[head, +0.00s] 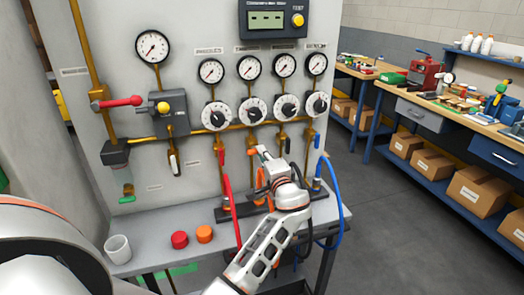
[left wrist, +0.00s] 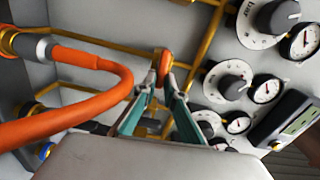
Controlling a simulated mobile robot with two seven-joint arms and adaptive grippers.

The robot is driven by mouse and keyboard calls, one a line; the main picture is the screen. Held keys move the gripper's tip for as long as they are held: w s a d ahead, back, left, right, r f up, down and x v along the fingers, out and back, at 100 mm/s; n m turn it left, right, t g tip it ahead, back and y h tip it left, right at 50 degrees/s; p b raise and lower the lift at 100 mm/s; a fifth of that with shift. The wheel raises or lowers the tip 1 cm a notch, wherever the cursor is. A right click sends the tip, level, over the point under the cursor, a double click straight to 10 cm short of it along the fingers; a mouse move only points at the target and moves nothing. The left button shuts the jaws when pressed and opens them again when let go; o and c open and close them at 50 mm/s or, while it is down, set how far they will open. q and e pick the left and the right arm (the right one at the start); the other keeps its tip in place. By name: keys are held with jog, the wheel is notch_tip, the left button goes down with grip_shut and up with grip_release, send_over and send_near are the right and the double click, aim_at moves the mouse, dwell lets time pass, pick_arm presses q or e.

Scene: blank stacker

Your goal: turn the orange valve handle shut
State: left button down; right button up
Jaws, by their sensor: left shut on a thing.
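My left gripper (head: 263,153) reaches up from the bottom of the head view to the lower pipework of the grey panel. In the left wrist view, the teal fingers of my left gripper (left wrist: 163,92) close around a small orange handle (left wrist: 165,64) on a brass pipe. Its upper part shows above the fingertips; the rest is hidden between them. In the head view the gripper covers most of this spot, and the handle cannot be made out clearly. My right gripper is not in view.
An orange hose (left wrist: 112,70) curves close to the fingers at left. A red hose (head: 228,190) and a blue hose (head: 335,195) hang beside the gripper. Dials (head: 252,110) sit above. A white cup (head: 118,249) and red and orange caps stand on the shelf.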

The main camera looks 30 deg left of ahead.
pick_arm(q)
jog(key=shift+m, duration=0.4)
jog(key=c, duration=2.1)
grip_release()
jog(key=shift+d, duration=0.1)
jog(key=shift+f, duration=0.1)
jog(key=v, duration=0.7)
jog(key=shift+s+d, duration=0.15)
jog(key=shift+s, duration=0.05)
